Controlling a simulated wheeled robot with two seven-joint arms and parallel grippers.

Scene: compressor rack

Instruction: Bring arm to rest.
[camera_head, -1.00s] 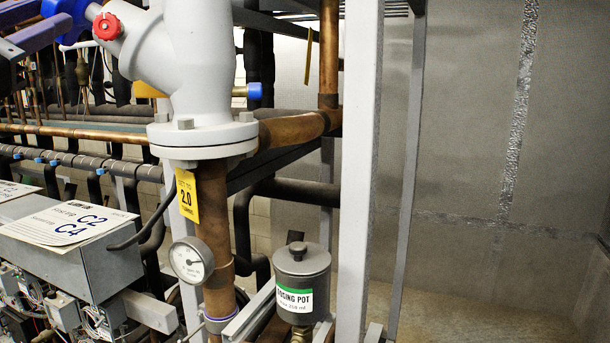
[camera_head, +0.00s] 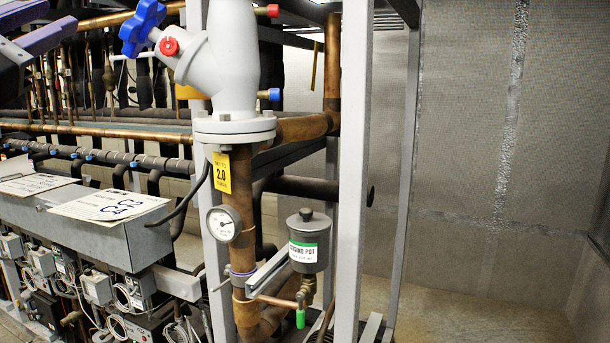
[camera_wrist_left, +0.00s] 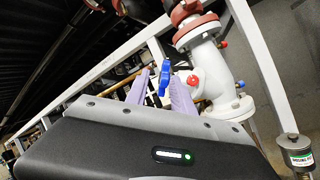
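My left gripper (camera_head: 60,16) shows at the upper left edge of the head view, its purple fingers pointing toward the valve. In the left wrist view the two purple fingers (camera_wrist_left: 160,76) stand apart with nothing held between them. The blue handle (camera_wrist_left: 164,80) of the grey valve shows beyond them in that gap. In the head view the blue valve handle (camera_head: 143,27) is to the right of the fingertips, with a visible gap. The grey valve body (camera_head: 233,60) stands upright on a copper pipe. My right gripper is in neither view.
A pressure gauge (camera_head: 223,224), a yellow tag (camera_head: 221,172) and a dosing pot (camera_head: 308,242) are below the valve. Grey rack posts (camera_head: 352,170) stand to its right. A grey control box (camera_head: 115,232) is at lower left. Open floor (camera_head: 460,310) lies at right.

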